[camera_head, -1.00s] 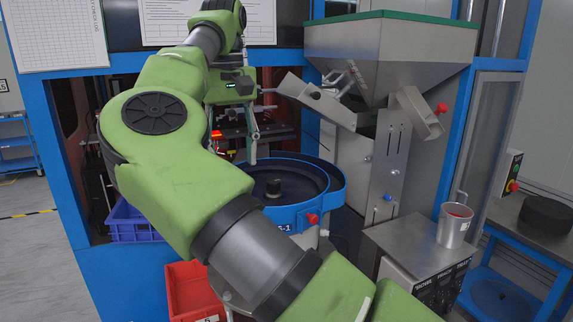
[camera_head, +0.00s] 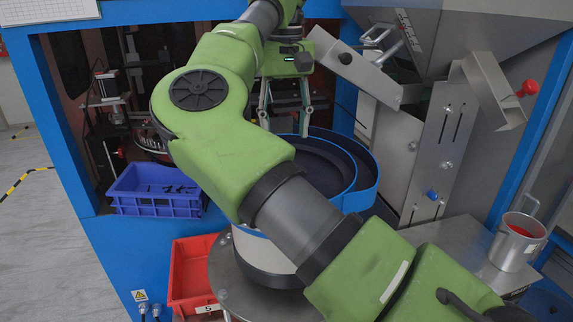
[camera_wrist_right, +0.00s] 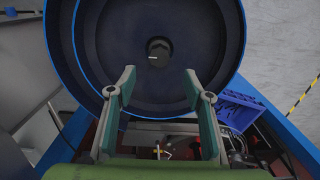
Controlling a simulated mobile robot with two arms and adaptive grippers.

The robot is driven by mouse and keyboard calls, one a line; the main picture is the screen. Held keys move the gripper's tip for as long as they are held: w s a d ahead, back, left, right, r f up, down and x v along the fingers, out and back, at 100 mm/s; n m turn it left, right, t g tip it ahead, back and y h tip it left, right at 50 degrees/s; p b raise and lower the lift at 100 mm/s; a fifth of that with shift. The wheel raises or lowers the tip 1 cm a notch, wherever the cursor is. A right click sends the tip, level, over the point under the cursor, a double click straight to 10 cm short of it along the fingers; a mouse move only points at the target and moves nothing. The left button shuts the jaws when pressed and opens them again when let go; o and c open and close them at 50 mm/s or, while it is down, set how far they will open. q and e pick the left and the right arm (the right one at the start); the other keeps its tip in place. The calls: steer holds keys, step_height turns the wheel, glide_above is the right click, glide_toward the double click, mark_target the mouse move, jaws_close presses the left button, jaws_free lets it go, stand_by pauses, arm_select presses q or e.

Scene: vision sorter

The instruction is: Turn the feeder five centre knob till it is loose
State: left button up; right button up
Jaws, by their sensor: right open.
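The dark centre knob (camera_wrist_right: 158,52), with a white mark, stands in the middle of the dark feeder bowl (camera_wrist_right: 205,60) in the right wrist view. In the head view my own arm hides the knob; the blue-rimmed bowl (camera_head: 362,198) shows behind the arm. My right gripper (camera_head: 285,120) is open and empty, pointing down at the bowl's far side. In the right wrist view its two fingers (camera_wrist_right: 159,84) are spread apart, and the knob appears beyond the tips, between their lines. They do not touch it. My left gripper is not in view.
A blue crate (camera_head: 155,207) and a red bin (camera_head: 185,272) are left of the bowl. A steel hopper chute (camera_head: 420,150) rises close on the right. A metal cup (camera_head: 515,243) with red contents stands on a steel box (camera_head: 470,245).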

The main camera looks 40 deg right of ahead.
step_height(320, 180, down, 8)
steer(key=shift+r+p, duration=0.15)
steer(key=shift+p, duration=0.5)
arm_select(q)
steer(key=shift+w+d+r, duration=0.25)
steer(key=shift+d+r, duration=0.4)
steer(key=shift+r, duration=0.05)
arm_select(e)
steer(key=shift+d+f, duration=0.1)
steer(key=shift+f, duration=0.55)
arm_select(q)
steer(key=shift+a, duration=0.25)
arm_select(e)
steer(key=c, duration=1.1)
